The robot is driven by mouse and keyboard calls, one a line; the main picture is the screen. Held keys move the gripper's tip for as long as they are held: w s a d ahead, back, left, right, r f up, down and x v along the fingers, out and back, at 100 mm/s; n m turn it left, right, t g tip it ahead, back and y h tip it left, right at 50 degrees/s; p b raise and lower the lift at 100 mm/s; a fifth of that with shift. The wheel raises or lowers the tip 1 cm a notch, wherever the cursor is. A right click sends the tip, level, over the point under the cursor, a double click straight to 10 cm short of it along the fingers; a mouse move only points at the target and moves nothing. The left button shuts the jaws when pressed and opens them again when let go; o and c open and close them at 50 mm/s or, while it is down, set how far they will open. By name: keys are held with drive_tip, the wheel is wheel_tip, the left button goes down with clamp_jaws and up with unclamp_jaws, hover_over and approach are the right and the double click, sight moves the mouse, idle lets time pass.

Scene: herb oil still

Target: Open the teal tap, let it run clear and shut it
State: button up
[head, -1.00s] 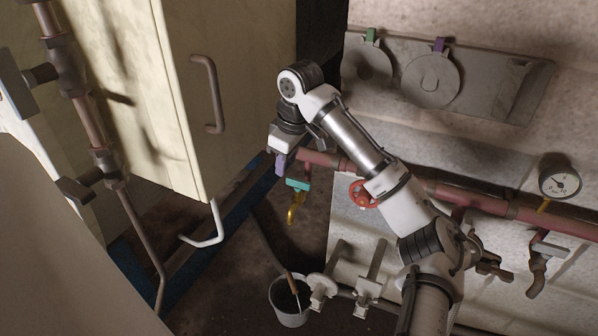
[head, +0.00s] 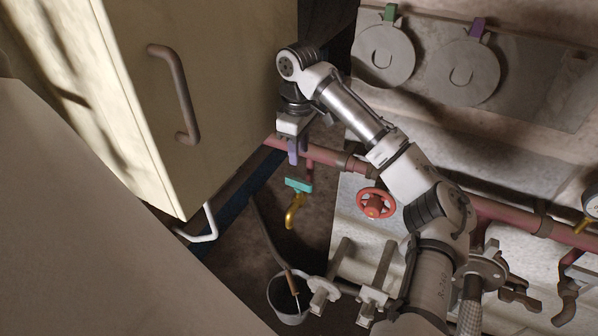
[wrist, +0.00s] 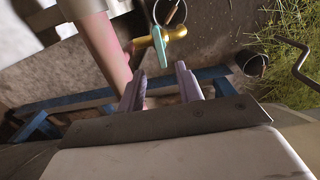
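The teal tap has a teal lever handle (head: 298,185) above a curved brass spout (head: 294,212) that hangs down. In the wrist view the teal handle (wrist: 160,46) lies across the brass body (wrist: 172,33), just beyond my fingertips. I see no liquid coming from the spout. My gripper (head: 297,154) is just above the tap in the head view, apart from the handle. In the wrist view my gripper (wrist: 159,70) is open, with its two mauve fingers spread and nothing between them.
A red pipe (head: 327,156) runs along the wall, with a red handwheel (head: 375,204) right of the tap. A pale cabinet (head: 222,85) stands close on the left. Grass (wrist: 290,45) shows in the wrist view.

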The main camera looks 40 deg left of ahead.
sight(299, 180)
wheel_tip(299, 180, down, 9)
drive_tip(key=shift+f, duration=0.15)
clamp_jaws()
idle(0.4)
